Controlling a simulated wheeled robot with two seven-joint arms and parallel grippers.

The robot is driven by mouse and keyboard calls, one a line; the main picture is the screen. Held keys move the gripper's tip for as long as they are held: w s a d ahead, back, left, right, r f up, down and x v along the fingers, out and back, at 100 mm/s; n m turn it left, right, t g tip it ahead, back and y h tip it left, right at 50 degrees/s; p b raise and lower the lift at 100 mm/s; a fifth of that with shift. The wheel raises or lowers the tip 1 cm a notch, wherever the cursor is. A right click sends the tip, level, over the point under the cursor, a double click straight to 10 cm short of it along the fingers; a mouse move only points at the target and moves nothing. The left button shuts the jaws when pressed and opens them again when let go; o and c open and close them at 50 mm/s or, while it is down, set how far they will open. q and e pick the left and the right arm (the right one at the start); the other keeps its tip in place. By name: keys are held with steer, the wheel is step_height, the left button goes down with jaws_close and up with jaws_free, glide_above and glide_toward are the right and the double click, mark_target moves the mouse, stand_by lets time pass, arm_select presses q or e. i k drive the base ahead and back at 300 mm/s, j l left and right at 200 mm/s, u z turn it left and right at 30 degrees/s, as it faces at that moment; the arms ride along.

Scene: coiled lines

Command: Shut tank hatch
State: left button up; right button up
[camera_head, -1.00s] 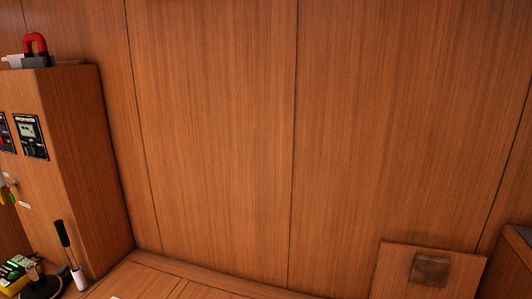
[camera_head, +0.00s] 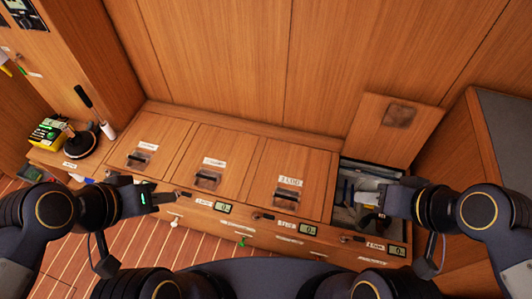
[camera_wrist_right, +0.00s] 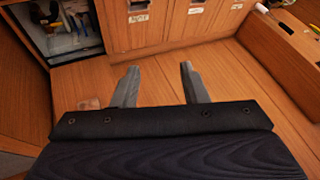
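The open tank hatch lid (camera_head: 391,135) stands tilted up against the back wall at the right end of a wooden bench. A dark square patch (camera_head: 399,115) is on its face. Below it is the open tank compartment (camera_head: 345,218), with pale and dark items inside. My right gripper (camera_head: 368,195) is over the compartment in the head view, apart from the lid. Its two fingers are spread and empty in the right wrist view (camera_wrist_right: 158,84). My left gripper (camera_head: 165,198) is near the bench's front left; its finger gap is unclear.
Several closed hatches, including one beside the open compartment (camera_head: 285,178), line the bench. Small displays (camera_head: 309,229) and labels are on its front. A wooden cabinet (camera_head: 480,150) flanks the right. A black-handled tool (camera_head: 95,108) and a yellow-green box (camera_head: 47,131) stand at left.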

mark_target(384, 131)
steer(key=l+u, duration=0.3)
steer(key=l, duration=0.15)
steer(key=k+l+u, duration=0.25)
steer(key=l+u, duration=0.3)
steer(key=l, duration=0.2)
steer(key=k, duration=0.05)
